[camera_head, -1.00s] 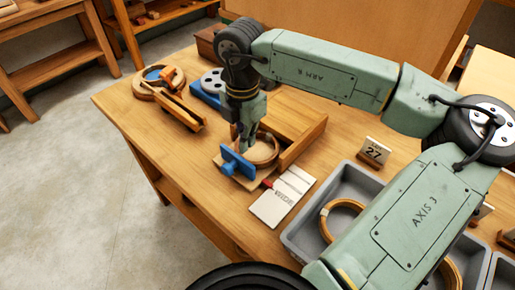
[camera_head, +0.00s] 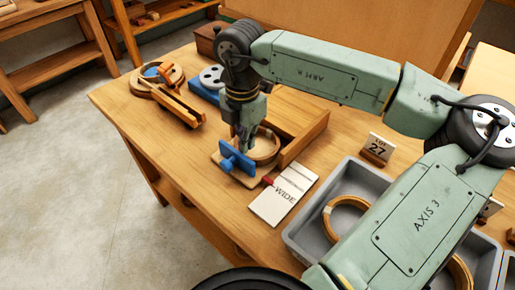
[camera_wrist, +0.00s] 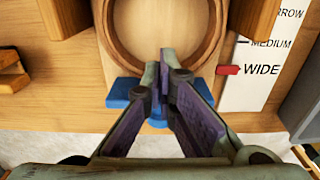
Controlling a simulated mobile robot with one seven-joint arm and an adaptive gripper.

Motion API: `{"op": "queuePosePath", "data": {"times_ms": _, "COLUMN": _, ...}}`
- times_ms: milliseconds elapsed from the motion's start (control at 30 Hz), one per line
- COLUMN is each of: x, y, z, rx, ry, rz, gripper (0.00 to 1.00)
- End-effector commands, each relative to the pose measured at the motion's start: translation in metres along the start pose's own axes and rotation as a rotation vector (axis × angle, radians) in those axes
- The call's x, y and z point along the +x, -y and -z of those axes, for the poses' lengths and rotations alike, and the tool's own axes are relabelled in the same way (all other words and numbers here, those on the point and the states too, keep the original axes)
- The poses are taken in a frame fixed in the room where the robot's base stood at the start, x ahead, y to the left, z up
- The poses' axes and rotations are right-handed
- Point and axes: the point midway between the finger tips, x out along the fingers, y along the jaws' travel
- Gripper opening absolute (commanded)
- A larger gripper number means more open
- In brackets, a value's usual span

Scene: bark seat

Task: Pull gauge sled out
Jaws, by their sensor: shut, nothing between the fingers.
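The gauge sled (camera_head: 246,180) is a pale wooden plate at the table's front edge, with a blue crossbar handle (camera_head: 236,158) at its near end. A wooden ring (camera_head: 276,150) sits on it, beside a wooden guide rail (camera_head: 305,139). My gripper (camera_head: 244,146) points down at the handle, its fingers closed together with nothing between them. In the wrist view the fingertips (camera_wrist: 163,70) overlap the ring's near rim, and the blue handle (camera_wrist: 122,93) shows on both sides behind the fingers. Whether they touch the handle I cannot tell.
A white card (camera_head: 283,194) lies right of the sled, with a red pointer (camera_wrist: 229,70) at WIDE. A grey tray (camera_head: 303,229) with a wooden ring (camera_head: 329,222) stands further right. A LOT 27 sign (camera_head: 378,149) stands behind it. A round wooden fixture (camera_head: 137,84) is at left.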

Motion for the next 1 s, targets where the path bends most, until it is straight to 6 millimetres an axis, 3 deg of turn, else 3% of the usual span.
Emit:
{"op": "queuePosePath", "data": {"times_ms": 200, "x": 0.011, "y": 0.0, "z": 0.0, "rx": 0.0, "ry": 0.001, "rz": 0.0, "gripper": 0.0}}
{"op": "queuePosePath", "data": {"times_ms": 567, "x": 0.014, "y": 0.001, "z": 0.001, "rx": 0.0, "ry": -0.002, "rz": 0.005, "gripper": 0.0}}
{"op": "queuePosePath", "data": {"times_ms": 1000, "x": 0.015, "y": 0.001, "z": 0.022, "rx": -0.004, "ry": -0.003, "rz": 0.004, "gripper": 0.0}}
